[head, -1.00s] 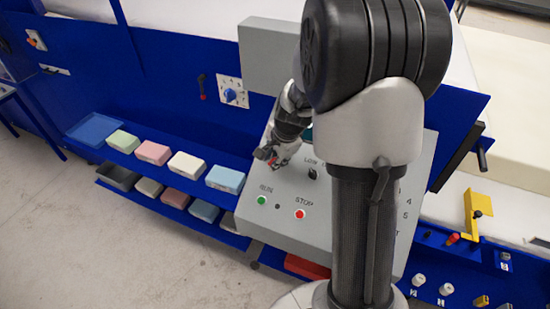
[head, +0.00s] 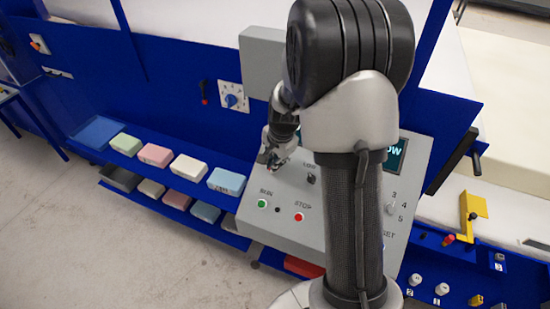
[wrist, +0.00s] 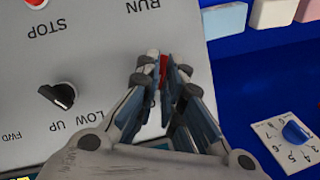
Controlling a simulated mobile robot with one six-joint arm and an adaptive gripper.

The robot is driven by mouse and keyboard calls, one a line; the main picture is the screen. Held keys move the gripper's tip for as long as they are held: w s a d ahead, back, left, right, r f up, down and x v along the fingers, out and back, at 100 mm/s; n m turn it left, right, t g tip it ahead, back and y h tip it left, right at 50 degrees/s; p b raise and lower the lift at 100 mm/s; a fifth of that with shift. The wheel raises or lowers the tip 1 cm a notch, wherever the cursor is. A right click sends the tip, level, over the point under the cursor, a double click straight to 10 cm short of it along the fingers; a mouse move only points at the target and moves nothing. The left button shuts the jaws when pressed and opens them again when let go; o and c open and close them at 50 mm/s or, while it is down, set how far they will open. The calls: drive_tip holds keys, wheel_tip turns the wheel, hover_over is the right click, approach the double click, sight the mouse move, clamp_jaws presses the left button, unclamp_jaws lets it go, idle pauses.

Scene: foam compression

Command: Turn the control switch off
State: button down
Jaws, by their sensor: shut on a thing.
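My gripper (head: 271,164) is at the upper left part of the grey control panel (head: 285,232). In the wrist view, my gripper (wrist: 164,68) has its fingers close together around a small red part (wrist: 163,67), which looks like the handle of the control switch. The fingers hide most of that part and any label by it. Its on or off position cannot be told. A black selector knob (head: 311,178) marked LOW sits to the right; it also shows in the wrist view (wrist: 58,95).
A green RUN button (head: 262,203) and a red STOP button (head: 298,217) sit below my gripper. A blue rotary dial (head: 231,100) is on the blue frame behind. Shelves with coloured foam blocks (head: 226,181) stand left. My arm covers much of the panel.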

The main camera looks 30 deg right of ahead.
drive_tip(key=n, duration=0.1)
drive_tip(key=n+g+p, duration=0.1)
drive_tip(key=shift+w+a+f+n+h, duration=0.1)
drive_tip(key=shift+a+n+h, duration=0.05)
drive_tip(key=shift+n+h, duration=0.15)
drive_tip(key=n, duration=0.1)
drive_tip(key=n+g, duration=0.1)
drive_tip(key=n, duration=0.1)
drive_tip(key=shift+a+f+g+h, duration=0.1)
drive_tip(key=shift+f+g+h, duration=0.1)
drive_tip(key=shift+g+h, duration=0.15)
drive_tip(key=n+h, duration=0.1)
drive_tip(key=n, duration=0.2)
drive_tip(key=n+g+h+b, duration=0.1)
drive_tip(key=n, duration=0.1)
drive_tip(key=shift+a+f+n, duration=0.1)
drive_tip(key=shift+a+n, duration=0.1)
drive_tip(key=shift+n, duration=0.2)
drive_tip(key=shift+g+h, duration=0.25)
drive_tip(key=c, duration=1.7)
unclamp_jaws()
drive_tip(key=shift+w, duration=0.15)
